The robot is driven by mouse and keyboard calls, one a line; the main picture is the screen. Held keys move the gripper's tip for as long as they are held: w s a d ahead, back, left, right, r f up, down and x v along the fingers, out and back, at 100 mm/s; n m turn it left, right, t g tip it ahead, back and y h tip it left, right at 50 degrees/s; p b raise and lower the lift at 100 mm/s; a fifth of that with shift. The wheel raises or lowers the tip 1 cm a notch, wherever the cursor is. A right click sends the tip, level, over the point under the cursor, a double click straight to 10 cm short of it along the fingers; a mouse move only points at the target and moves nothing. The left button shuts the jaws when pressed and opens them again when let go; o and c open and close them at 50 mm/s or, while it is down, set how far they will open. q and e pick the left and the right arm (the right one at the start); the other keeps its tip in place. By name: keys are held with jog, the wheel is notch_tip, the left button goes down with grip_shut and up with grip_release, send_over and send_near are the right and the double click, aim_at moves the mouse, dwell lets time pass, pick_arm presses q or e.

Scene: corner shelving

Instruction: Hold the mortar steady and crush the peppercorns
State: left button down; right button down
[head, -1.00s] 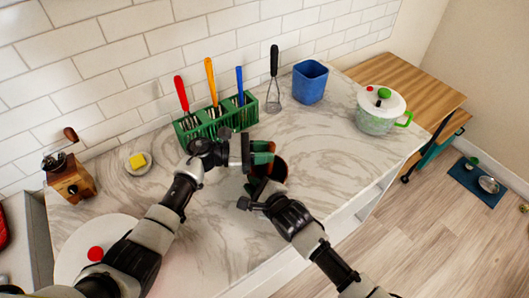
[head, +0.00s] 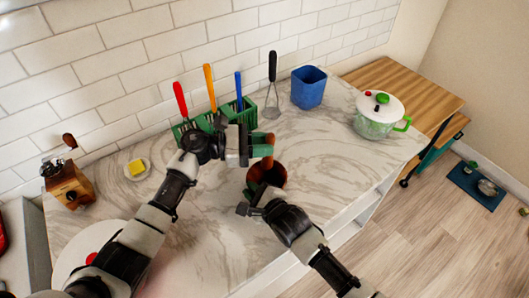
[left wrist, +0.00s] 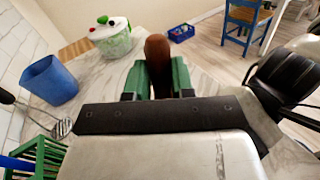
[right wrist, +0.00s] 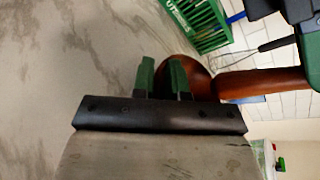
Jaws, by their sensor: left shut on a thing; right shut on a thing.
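The reddish-brown mortar (head: 277,176) stands on the marble counter near its front edge. My right gripper (head: 254,188) is shut on the near-left side of the mortar, which also shows in the right wrist view (right wrist: 200,80). My left gripper (head: 262,145) is above the mortar and shut on the brown wooden pestle (right wrist: 262,82). The pestle's rounded top sticks out past the green fingers in the left wrist view (left wrist: 157,48). The pestle's lower end points to the mortar's mouth; I cannot tell whether it is inside. The peppercorns are not visible.
A green utensil rack (head: 182,131) stands behind my left gripper, with a whisk (head: 272,90) and a blue container (head: 308,88) beside it. A lidded pot (head: 379,118) is at right; a grinder (head: 68,186) and butter dish (head: 137,169) are at left.

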jog(key=c, duration=1.1)
grip_release()
jog(key=shift+w+d+f, duration=0.1)
jog(key=shift+d+f, duration=0.1)
jog(key=shift+f, duration=0.25)
jog(key=shift+a+r, duration=0.15)
jog(key=shift+r, duration=0.1)
jog(key=v, duration=1.2)
